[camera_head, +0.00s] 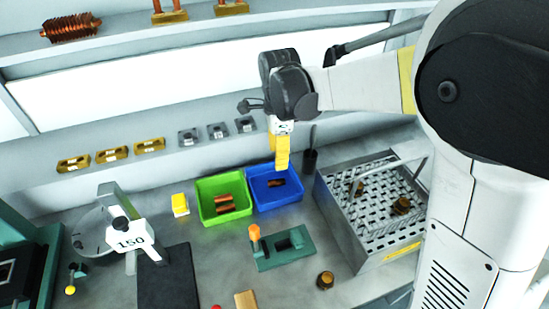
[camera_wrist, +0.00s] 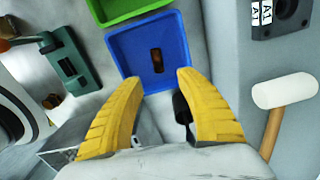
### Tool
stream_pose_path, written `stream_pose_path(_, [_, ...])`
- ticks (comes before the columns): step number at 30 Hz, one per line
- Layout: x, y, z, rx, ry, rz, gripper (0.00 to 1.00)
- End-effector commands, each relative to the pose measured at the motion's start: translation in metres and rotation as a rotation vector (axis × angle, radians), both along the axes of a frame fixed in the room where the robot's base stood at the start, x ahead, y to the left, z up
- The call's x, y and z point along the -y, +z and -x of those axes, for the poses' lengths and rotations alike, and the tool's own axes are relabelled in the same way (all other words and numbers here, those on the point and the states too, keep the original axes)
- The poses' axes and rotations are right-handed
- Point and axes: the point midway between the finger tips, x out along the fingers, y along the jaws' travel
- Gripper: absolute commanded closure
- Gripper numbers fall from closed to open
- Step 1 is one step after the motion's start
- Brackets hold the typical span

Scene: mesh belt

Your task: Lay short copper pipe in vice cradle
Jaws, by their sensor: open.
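A short copper pipe (camera_head: 276,183) lies in the blue bin (camera_head: 284,201); it also shows in the wrist view (camera_wrist: 157,61). The green vice (camera_head: 285,248) stands on the bench in front of the blue bin, with a dark gap between its jaws and an orange-topped handle at its left. It also shows at the left in the wrist view (camera_wrist: 70,62). My gripper (camera_head: 282,168) hangs above the blue bin, pointing down. Its yellow fingers (camera_wrist: 160,82) are apart and empty, with the pipe beyond them in the wrist view.
A green bin (camera_head: 222,214) with copper pieces adjoins the blue bin. A perforated metal box (camera_head: 350,233) with brass parts stands to the right. A white-headed mallet (camera_wrist: 285,91) is at the right in the wrist view. A stand marked 150 (camera_head: 128,236) is at the left.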

Motion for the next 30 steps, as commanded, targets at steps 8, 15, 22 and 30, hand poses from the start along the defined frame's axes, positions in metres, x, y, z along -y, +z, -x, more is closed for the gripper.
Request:
stream_pose_path(8, [0.000, -0.043, -0.001, 0.000, -0.002, 0.000, 0.56])
stream_pose_path(15, [0.000, -0.065, -0.001, 0.000, -0.001, 0.000, 0.56])
stream_pose_path(22, [0.000, -0.101, -0.001, 0.001, -0.001, 0.000, 0.56])
stream_pose_path(30, [0.000, -0.106, -0.001, 0.001, -0.001, 0.000, 0.56])
